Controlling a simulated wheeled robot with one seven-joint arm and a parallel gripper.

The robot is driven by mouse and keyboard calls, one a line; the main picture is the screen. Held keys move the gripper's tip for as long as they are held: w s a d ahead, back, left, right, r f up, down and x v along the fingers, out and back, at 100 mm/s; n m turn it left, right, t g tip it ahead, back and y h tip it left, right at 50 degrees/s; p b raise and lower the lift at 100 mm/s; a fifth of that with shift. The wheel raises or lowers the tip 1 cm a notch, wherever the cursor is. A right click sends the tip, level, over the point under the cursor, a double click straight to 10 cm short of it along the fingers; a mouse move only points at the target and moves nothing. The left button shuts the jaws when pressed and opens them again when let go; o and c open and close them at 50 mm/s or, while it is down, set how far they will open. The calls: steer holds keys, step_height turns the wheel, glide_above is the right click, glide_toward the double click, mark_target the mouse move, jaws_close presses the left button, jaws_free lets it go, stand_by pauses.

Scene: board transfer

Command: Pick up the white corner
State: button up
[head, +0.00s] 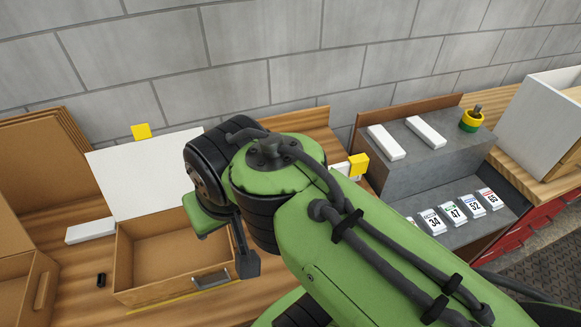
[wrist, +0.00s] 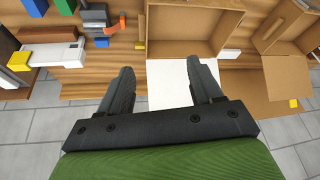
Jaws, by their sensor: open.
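A small white block (head: 91,231), possibly the white corner, lies on the wooden bench left of the open cardboard box (head: 125,265). A small white piece beside the box also shows in the wrist view (wrist: 229,54). Two similar white bars (head: 386,142) lie on top of the grey shelf unit. I cannot tell for sure which is the white corner. My gripper (wrist: 160,70) is open and empty, above the area of the white panel (wrist: 170,88) and box. The white pieces are outside its jaws. My arm hides part of the bench in the head view.
Brown cardboard sheets (head: 60,150) and another box (head: 25,285) stand at the left. A yellow block (head: 141,131) is at the panel's top edge. Numbered packs (head: 453,213) sit in the grey unit (head: 400,195). A block wall closes the back.

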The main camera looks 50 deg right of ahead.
steer(key=w+d+f+m+g+y+p, duration=0.1)
steer(key=w+d+m+g, duration=0.1)
steer(key=w+d+m, duration=0.55)
steer(key=w+d+f+m+g+y+p, duration=0.1)
steer(key=w+d+m, duration=0.35)
steer(key=d, duration=0.65)
steer(key=s+d+f+m+y+p, duration=0.1)
steer(key=s+d+f+m, duration=0.3)
steer(key=d, duration=0.6)
steer(key=s+d+f+m+y+p, duration=0.1)
steer(key=s+d+f+m+y, duration=0.1)
steer(key=d+f+m, duration=0.6)
steer(key=f+n, duration=0.1)
steer(key=f, duration=0.1)
steer(key=w+a+f+n+b, duration=0.1)
steer(key=f, duration=0.1)
steer(key=w+a+f, duration=0.1)
steer(key=f, duration=0.2)
steer(key=shift+w+n+t, duration=0.1)
steer(key=shift+n+t, duration=0.3)
steer(key=x, duration=0.6)
steer(key=c, duration=1.1)
step_height(320, 180, up, 10)
steer(key=shift+f, duration=0.15)
steer(key=shift+s+d+f+h+b, duration=0.1)
steer(key=shift+d+f+h+b, duration=0.1)
steer(key=shift+f, duration=0.6)
steer(key=shift+s+d+f+h+b, duration=0.1)
steer(key=shift+d+f, duration=0.05)
steer(key=shift+f, duration=0.65)
